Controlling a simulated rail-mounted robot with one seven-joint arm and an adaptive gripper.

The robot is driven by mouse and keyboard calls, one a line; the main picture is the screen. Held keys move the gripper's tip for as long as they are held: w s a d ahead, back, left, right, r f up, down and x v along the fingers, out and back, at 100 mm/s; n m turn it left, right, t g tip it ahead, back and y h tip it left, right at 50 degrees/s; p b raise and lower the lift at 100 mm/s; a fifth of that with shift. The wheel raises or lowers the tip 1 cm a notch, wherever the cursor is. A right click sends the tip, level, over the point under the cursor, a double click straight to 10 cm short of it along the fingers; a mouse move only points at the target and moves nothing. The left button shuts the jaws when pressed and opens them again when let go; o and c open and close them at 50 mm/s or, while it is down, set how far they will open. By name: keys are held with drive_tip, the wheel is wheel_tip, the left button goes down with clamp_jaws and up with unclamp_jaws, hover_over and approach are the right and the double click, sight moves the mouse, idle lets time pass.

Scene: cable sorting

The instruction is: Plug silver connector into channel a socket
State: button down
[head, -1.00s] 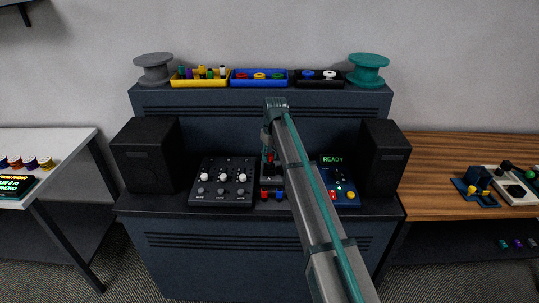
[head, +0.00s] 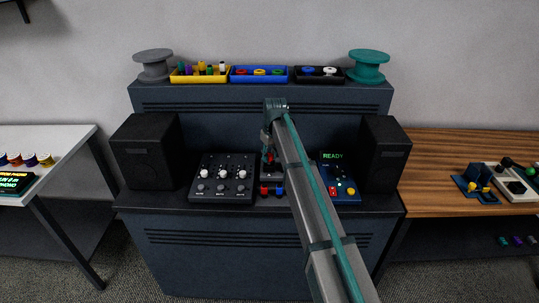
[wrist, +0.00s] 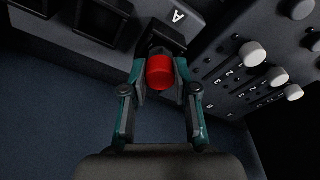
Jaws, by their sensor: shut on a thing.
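My gripper (wrist: 165,88) is shut on a connector (wrist: 160,72) with a round red end facing the wrist camera. No silver surface shows on it; its front part is hidden behind the red end and the fingers. It lies in line with a dark block (wrist: 158,34) beside a white letter A (wrist: 178,17), the channel A socket area. I cannot tell whether the connector's tip is inside the socket. In the head view my gripper (head: 268,160) is low over the console between the mixer and the blue unit, mostly hidden by my arm.
The mixer (head: 222,178) with white knobs stands close on the left, also beside my gripper in the wrist view (wrist: 270,70). A blue unit (head: 338,184) reading READY is on the right. Black speakers (head: 146,152) flank them. Trays (head: 259,84) and spools (head: 367,67) sit on the upper shelf.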

drive_tip(key=shift+f, duration=0.3)
drive_tip(key=shift+c, duration=1.7)
unclamp_jaws()
drive_tip(key=shift+r, duration=0.1)
drive_tip(key=shift+r+p, duration=1.85)
drive_tip(key=shift+r, duration=1.6)
